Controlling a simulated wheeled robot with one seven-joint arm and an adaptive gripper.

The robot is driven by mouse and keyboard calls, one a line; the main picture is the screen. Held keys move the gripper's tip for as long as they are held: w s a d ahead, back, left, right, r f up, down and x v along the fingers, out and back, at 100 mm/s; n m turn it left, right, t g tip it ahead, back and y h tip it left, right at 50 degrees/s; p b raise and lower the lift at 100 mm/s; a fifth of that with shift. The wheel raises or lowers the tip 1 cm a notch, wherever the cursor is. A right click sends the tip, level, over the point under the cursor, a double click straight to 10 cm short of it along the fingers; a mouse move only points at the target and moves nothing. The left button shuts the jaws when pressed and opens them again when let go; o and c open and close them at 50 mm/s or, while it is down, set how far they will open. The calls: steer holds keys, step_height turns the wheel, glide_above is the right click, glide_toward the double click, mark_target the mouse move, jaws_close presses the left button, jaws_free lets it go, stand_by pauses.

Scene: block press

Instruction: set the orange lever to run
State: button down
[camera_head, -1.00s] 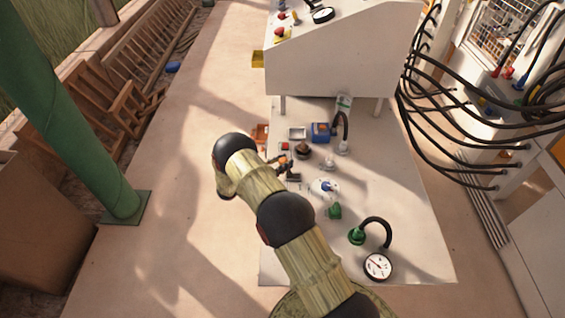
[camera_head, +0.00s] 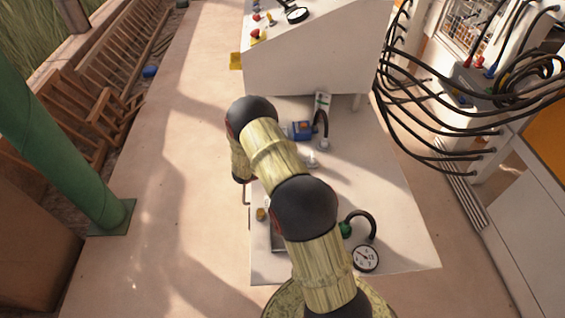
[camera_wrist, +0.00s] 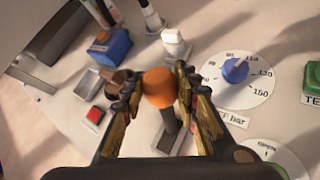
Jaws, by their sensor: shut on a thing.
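In the wrist view, the orange lever (camera_wrist: 160,87) has a round orange knob on a dark shaft that rises from a slot in the pale panel. My gripper (camera_wrist: 161,88) is shut on this knob, with one finger on each side. I cannot read a run label by the lever. In the head view my own arm covers the lever and the gripper.
A blue dial (camera_wrist: 235,70) with a numbered scale is right of the lever, and a green button (camera_wrist: 313,78) is farther right. A red button (camera_wrist: 95,115) and a blue box (camera_wrist: 108,48) are left. A gauge (camera_head: 366,258) lies at the bench's near end.

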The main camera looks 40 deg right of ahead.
steer(key=shift+s+d+f, duration=0.2)
steer(key=shift+s+d, duration=0.15)
steer(key=c, duration=1.3)
jaws_free()
steer(key=shift+c, duration=0.2)
steer(key=shift+r, duration=0.1)
steer(key=shift+a+r, duration=0.15)
steer(key=shift+a, duration=0.15)
steer(key=v, duration=1.1)
steer(key=shift+a, duration=0.15)
